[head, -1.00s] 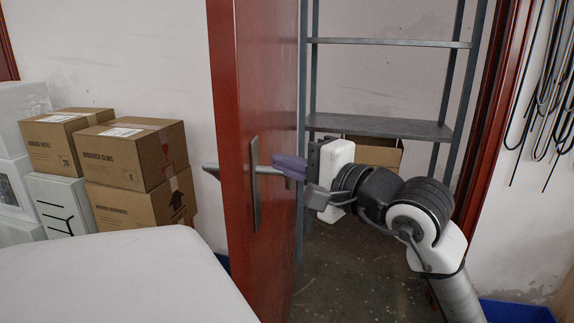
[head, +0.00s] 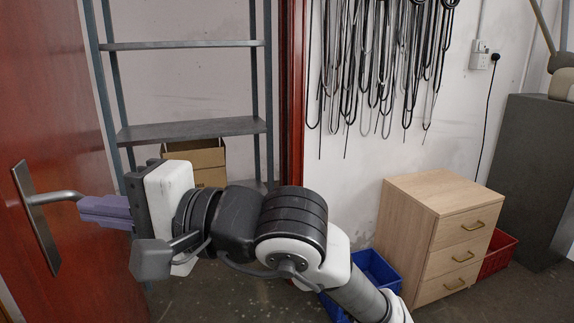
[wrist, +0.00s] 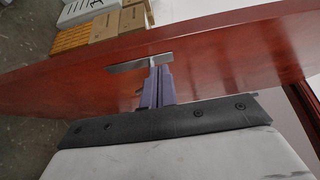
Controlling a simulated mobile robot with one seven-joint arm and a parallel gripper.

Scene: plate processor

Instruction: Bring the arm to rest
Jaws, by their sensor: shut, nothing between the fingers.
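My gripper (head: 82,208) is shut, with its purple fingers pressed together and nothing between them. It is at the left of the head view, with the arm stretched across the lower middle of the picture. The fingertips point at the metal handle (head: 62,197) of the red door (head: 60,110), right by the lever's end. I cannot tell whether they touch it. In the wrist view the gripper (wrist: 157,75) lies just in front of the handle plate (wrist: 135,64), against the red door (wrist: 230,45).
A metal shelf rack (head: 190,129) with a cardboard box (head: 200,160) stands behind the door. A wooden drawer unit (head: 440,230), a blue bin (head: 372,275) and a red bin (head: 497,252) stand at the right. Cables (head: 385,60) hang on the wall. Bare floor shows below the rack.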

